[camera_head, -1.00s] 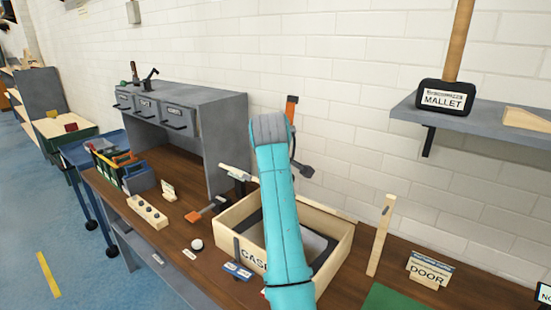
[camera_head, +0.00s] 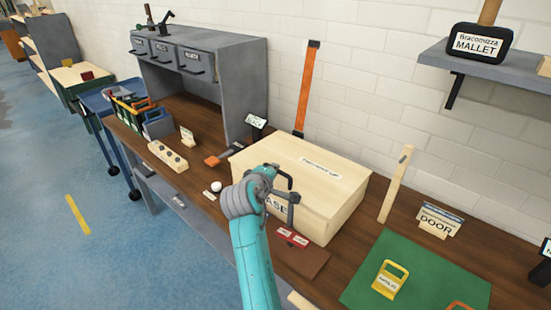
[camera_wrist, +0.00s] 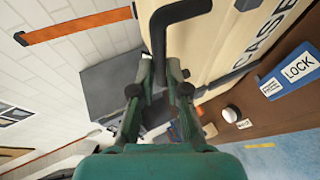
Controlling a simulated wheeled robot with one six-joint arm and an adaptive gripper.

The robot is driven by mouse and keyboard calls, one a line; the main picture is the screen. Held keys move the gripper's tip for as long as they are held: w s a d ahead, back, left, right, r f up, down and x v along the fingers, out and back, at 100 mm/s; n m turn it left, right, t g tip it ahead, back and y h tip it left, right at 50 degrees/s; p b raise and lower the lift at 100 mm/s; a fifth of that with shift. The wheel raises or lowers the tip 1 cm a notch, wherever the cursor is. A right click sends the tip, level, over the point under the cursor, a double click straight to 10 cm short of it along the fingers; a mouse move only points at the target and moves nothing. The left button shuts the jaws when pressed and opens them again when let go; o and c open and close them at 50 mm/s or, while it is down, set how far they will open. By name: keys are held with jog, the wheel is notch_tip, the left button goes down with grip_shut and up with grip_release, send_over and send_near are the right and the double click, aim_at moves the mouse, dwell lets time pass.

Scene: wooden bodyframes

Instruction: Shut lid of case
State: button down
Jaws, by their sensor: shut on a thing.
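The case (camera_head: 325,222) is a pale wooden box on the workbench, with "CASE" lettered on its front. Its pale lid (camera_head: 300,165) lies flat over the top, and the inside is hidden. My gripper (camera_head: 283,192) is at the front of the case, shut on the dark case handle. In the wrist view, my gripper (camera_wrist: 160,80) has its fingers around one leg of the dark handle (camera_wrist: 183,12), beside the pale case face (camera_wrist: 225,40).
A grey drawer cabinet (camera_head: 200,65) stands at the back left, with an orange strip (camera_head: 306,88) on the wall. An upright wooden piece (camera_head: 394,185), a DOOR sign (camera_head: 437,222) and a green mat (camera_head: 425,265) are to the right. A mallet sign (camera_head: 478,44) is on the shelf.

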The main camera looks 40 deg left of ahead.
jog(key=shift+s+f, duration=0.25)
jog(key=shift+f, duration=1)
jog(key=c, duration=1.2)
grip_release()
jog(key=shift+w+r, duration=0.1)
jog(key=shift+r, duration=0.15)
jog(key=v, duration=1.2)
